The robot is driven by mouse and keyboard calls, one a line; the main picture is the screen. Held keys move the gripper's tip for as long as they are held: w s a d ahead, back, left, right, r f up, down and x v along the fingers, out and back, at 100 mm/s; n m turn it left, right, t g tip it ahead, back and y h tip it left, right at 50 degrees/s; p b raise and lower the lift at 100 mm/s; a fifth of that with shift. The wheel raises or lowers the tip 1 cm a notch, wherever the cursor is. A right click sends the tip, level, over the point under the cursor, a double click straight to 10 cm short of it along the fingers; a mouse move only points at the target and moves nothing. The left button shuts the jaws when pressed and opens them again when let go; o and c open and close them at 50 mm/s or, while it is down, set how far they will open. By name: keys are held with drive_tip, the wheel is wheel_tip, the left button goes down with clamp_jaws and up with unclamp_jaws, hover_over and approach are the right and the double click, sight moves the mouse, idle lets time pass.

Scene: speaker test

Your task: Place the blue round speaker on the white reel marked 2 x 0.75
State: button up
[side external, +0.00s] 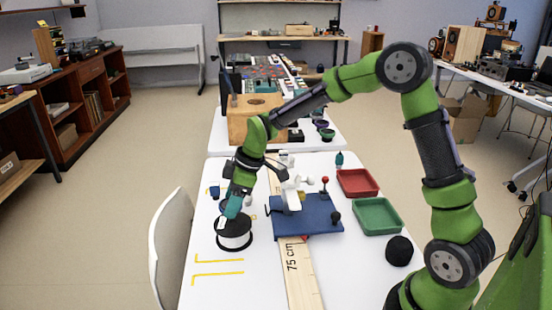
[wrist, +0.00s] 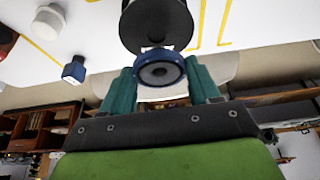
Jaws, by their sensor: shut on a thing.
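The blue round speaker (wrist: 160,71) is between the teal fingers of my gripper (wrist: 162,86) in the wrist view, with its dark cone facing the camera. My gripper is shut on it. In the side view my gripper (side external: 232,207) points down at the white reel (side external: 234,230), which has black flanges and stands on the white table. The fingertips are at or just above the reel's top; I cannot tell whether the speaker touches it. The reel's dark flange (wrist: 156,20) shows just beyond the speaker in the wrist view. The speaker is not clear in the side view, and no reel marking is readable.
A blue board (side external: 308,222) with a white device lies right of the reel. A red tray (side external: 357,182), a green tray (side external: 377,216) and a black ball (side external: 399,251) are further right. A small blue block (wrist: 74,69) is nearby. Yellow-marked table lies in front.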

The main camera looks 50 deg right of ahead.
drive_tip(key=shift+f, duration=1.5)
drive_tip(key=shift+f, duration=0.15)
drive_tip(key=o, duration=1.2)
drive_tip(key=shift+c, duration=0.2)
drive_tip(key=v, duration=1.2)
drive_tip(key=s+r+m+t, duration=0.2)
drive_tip(key=s+m, duration=0.4)
drive_tip(key=s, duration=0.4)
drive_tip(key=s+a+r+m+t+h, duration=0.1)
drive_tip(key=s+r+m+t, duration=0.1)
drive_tip(key=s+r+m, duration=0.2)
drive_tip(key=shift+s+a+r+m, duration=0.2)
drive_tip(key=shift+s+m, duration=1.3)
drive_tip(key=shift+s, duration=1.95)
